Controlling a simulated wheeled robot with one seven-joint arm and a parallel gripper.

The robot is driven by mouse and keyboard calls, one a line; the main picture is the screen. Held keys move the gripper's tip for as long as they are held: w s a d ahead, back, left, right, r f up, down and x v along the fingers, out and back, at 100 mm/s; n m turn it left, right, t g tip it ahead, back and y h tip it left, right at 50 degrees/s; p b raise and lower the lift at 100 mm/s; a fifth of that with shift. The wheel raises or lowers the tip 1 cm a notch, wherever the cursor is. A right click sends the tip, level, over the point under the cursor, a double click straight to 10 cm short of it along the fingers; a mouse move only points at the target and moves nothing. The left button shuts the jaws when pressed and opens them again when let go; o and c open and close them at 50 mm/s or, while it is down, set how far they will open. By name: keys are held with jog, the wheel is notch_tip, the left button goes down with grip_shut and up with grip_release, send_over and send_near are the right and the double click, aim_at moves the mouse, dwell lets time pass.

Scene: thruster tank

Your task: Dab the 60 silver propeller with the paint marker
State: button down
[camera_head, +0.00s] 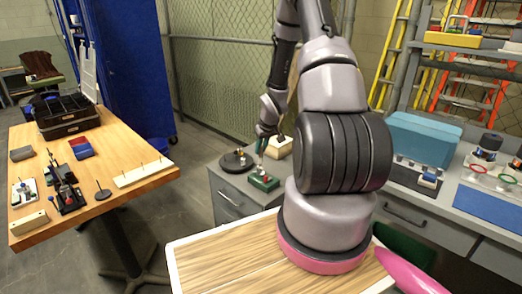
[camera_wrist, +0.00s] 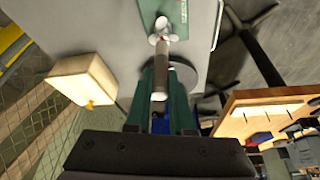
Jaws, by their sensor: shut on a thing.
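My gripper (camera_wrist: 161,108) has green fingers, shut on a pale cylindrical paint marker (camera_wrist: 160,84). The marker points away from the wrist, towards a small silver propeller (camera_wrist: 158,38) at the top of the wrist view. The marker's far end overlaps the propeller in this view; I cannot tell whether they touch. The propeller is at a green block (camera_wrist: 172,12), which also shows on the grey cabinet in the head view (camera_head: 262,184). In the head view my gripper (camera_head: 261,148) hangs just above that block. The number 60 is not readable.
A dark round plate (camera_head: 236,161) and a beige box (camera_head: 279,147) stand close to the green block on the grey cabinet (camera_head: 228,182). A wooden table (camera_head: 128,152) with several parts is at left. A grey bench with a teal case (camera_head: 420,138) is at right.

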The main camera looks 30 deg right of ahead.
jog(key=shift+r, duration=2.25)
